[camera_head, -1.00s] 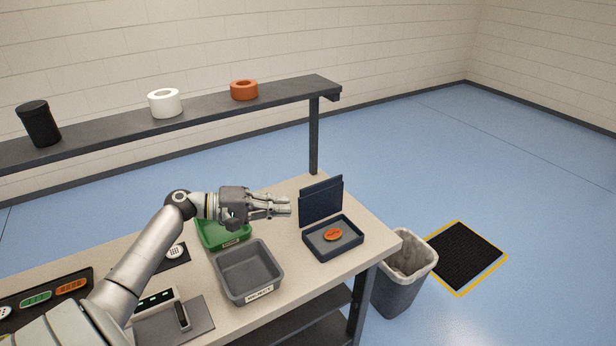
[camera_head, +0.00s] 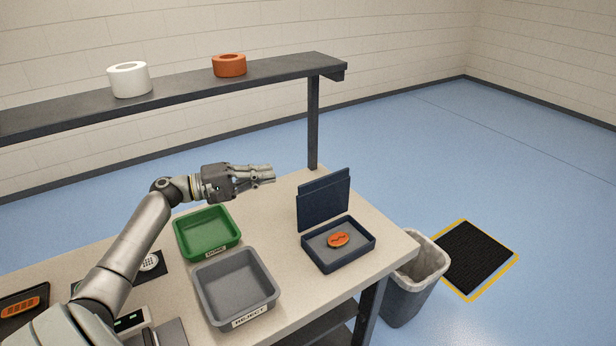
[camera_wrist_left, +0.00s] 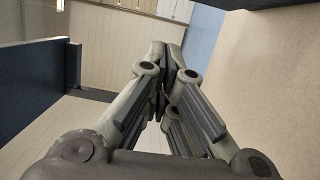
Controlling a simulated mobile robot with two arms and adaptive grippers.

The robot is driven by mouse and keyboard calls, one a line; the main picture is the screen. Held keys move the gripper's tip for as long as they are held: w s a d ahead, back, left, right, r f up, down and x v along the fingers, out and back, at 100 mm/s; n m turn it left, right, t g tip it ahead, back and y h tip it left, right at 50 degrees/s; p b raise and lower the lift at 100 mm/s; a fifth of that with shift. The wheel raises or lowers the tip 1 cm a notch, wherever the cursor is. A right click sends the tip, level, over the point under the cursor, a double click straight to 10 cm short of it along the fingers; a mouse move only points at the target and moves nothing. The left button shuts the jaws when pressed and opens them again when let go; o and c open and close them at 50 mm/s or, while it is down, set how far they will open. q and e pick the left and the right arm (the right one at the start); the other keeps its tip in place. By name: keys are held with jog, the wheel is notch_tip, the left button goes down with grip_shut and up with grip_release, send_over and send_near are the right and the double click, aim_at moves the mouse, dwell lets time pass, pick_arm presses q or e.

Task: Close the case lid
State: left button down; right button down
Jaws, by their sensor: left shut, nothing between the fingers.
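A dark blue case (camera_head: 340,258) sits at the right end of the table. Its lid (camera_head: 324,200) stands open, roughly upright at the back of the case. An orange oval badge (camera_head: 338,240) lies on the grey lining inside. My left gripper (camera_head: 270,174) is shut and empty, above the table's back part, to the left of the lid and apart from it. In the left wrist view its fingers (camera_wrist_left: 165,60) meet, and a dark blue panel, apparently the lid (camera_wrist_left: 35,85), shows at the left. My right gripper is not in view.
A green tray (camera_head: 191,249) and a grey tray marked REJECT (camera_head: 215,311) stand left of the case. A shelf (camera_head: 190,93) on a post (camera_head: 313,125) runs along the back. A bin (camera_head: 404,298) stands beyond the table's right end.

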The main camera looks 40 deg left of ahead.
aim_at(324, 200)
pick_arm(q)
jog(key=w+d+p, duration=0.5)
jog(key=d, duration=0.4)
jog(key=shift+w+d+r, duration=0.15)
jog(key=shift+w+d, duration=0.05)
jog(key=shift+w, duration=0.05)
